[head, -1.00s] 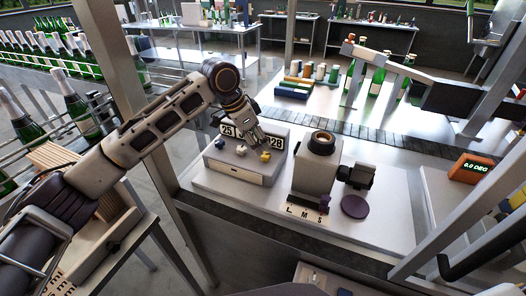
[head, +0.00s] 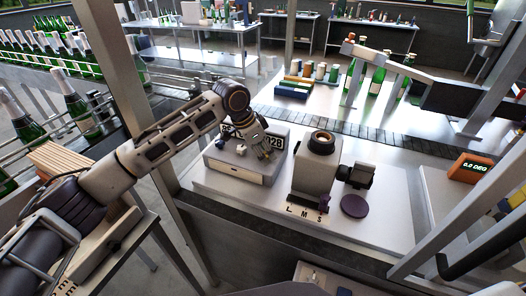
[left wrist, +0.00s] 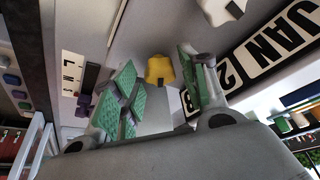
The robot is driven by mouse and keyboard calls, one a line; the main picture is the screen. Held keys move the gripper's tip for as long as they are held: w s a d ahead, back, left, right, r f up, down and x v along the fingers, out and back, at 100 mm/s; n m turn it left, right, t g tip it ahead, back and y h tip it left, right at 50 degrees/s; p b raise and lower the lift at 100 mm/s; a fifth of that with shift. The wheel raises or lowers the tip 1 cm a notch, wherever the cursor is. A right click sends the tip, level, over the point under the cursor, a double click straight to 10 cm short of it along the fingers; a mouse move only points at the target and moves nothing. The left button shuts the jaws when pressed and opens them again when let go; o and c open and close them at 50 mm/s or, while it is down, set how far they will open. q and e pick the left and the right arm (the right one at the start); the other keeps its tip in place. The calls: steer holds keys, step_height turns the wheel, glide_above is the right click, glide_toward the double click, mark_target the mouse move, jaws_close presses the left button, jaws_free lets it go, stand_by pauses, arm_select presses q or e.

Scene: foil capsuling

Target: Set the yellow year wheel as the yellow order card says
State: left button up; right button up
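The yellow year wheel (left wrist: 159,69) is a small knob on a grey panel; in the left wrist view it sits between and beyond my green-padded fingers, with gaps on both sides. My left gripper (head: 263,150) is open over the right part of the date box (head: 238,172) in the head view, hiding most of the wheel there. The gripper (left wrist: 157,90) shows empty in the wrist view. A date strip (left wrist: 266,46) reads JAN and the start of a number; my finger hides part of the year. My right gripper and a yellow order card are not seen.
A pale knob (head: 241,150) is left of my gripper. Right of the box stand a grey machine (head: 316,168), a purple disc (head: 354,206) and an orange-cased display (head: 470,168). The white bench top (head: 385,225) has free room in front.

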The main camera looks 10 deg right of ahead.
arm_select(q)
steer(key=c, duration=0.7)
steer(key=shift+o, duration=0.2)
